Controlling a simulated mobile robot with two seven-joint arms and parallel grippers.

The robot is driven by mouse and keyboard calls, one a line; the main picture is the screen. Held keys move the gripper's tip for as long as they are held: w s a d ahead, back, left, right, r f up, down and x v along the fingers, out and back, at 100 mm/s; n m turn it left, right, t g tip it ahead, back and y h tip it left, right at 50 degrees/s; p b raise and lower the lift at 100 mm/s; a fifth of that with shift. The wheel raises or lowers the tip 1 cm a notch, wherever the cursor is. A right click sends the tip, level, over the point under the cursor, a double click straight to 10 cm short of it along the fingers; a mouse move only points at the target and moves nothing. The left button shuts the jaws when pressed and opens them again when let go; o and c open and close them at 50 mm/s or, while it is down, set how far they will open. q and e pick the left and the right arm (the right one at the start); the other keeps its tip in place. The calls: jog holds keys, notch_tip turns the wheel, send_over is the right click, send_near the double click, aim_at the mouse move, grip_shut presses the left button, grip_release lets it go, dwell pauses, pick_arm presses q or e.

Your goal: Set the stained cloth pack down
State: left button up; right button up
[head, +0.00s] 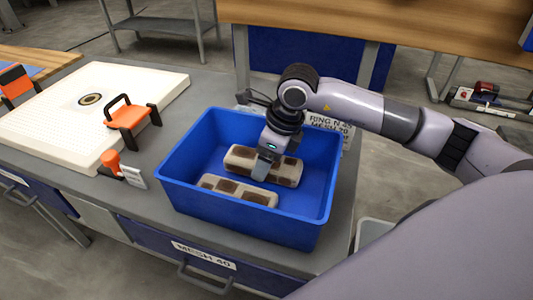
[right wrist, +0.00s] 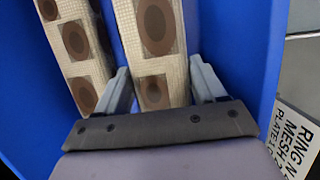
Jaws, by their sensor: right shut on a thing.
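Two long, pale cloth packs with dark brown round stains are inside the blue crate (head: 190,187). My right gripper (head: 263,167) reaches down into the crate and is shut on the rear stained cloth pack (head: 287,171). In the right wrist view, its fingers (right wrist: 162,88) lie on both sides of this pack (right wrist: 152,60). The other stained cloth pack (head: 238,191) lies in front of it, roughly parallel; in the right wrist view it is on the left (right wrist: 75,45). I cannot tell whether the held pack touches the crate floor. My left gripper is not in view.
The crate stands on a grey bench (head: 130,195). A white plate (head: 60,115) with a central hole lies to its left, with an orange-handled tool (head: 128,115) on it and an orange-handled scraper (head: 122,170) near its edge. A printed label (right wrist: 298,140) is outside the crate wall.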

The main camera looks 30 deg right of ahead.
jog(key=shift+f+b, duration=0.55)
jog(key=shift+f, duration=0.1)
dwell(0.3)
jog(key=o, duration=1.3)
jog(key=v, duration=0.7)
jog(key=shift+r, duration=0.1)
